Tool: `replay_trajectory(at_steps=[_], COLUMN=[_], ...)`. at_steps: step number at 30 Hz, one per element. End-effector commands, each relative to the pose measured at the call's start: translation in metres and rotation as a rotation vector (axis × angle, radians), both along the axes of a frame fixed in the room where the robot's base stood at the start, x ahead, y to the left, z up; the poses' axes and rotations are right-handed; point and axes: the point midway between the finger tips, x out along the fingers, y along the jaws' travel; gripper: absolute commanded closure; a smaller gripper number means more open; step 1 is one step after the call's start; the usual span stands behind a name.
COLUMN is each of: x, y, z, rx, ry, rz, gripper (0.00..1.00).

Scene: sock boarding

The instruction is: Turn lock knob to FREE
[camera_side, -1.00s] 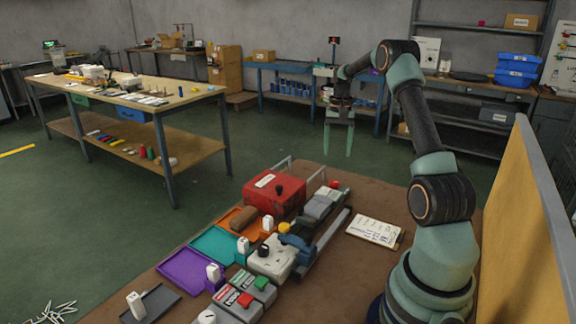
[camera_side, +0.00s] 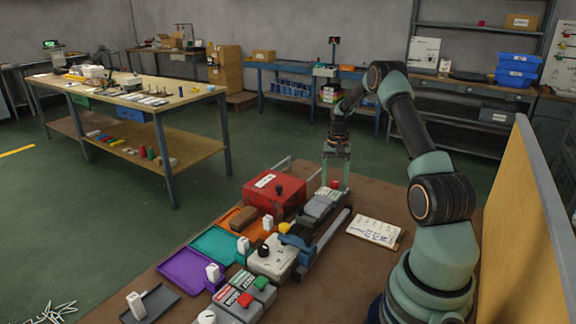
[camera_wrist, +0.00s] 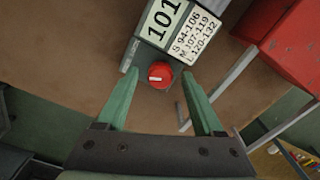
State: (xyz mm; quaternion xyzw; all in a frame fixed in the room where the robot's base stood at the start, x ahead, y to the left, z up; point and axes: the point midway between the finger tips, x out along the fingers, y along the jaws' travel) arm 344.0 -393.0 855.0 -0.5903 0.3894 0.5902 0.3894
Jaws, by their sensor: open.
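A round red knob (camera_wrist: 160,75) sits on the end of a grey block (camera_wrist: 146,62) in the wrist view, beside a counter reading 101 and a label of number ranges. A pale mark crosses its top; I cannot read any lock or FREE wording. The knob also shows in the side view (camera_side: 335,184) at the far end of the grey device. My gripper (camera_wrist: 160,84) is open, pointing down, with one green finger on each side of the red knob in the wrist view. In the side view my gripper (camera_side: 335,178) is over that end; I cannot tell whether the fingers touch it.
A red box (camera_side: 273,192) with metal rails stands left of the device. A white box (camera_side: 272,262) with a black knob, colored trays and switch boxes lie nearer. A clipboard (camera_side: 374,231) lies right. A tan panel (camera_side: 525,230) borders the right side.

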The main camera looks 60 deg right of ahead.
Motion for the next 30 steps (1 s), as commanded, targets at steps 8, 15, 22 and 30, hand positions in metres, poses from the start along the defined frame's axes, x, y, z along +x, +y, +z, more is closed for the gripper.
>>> replay_trajectory(at_steps=[8,15,22,30], x=[0.0,0.0001,0.0002,0.0003], y=[0.0,-0.0002,-0.0004,-0.0004], z=[0.0004,0.0007,0.001,0.0013], rx=[0.0,0.0,0.0,0.0], ry=[0.0,0.0,0.0,0.0], rz=[0.0,0.09,0.31,0.4], gripper=[1.0,1.0,1.0,1.0])
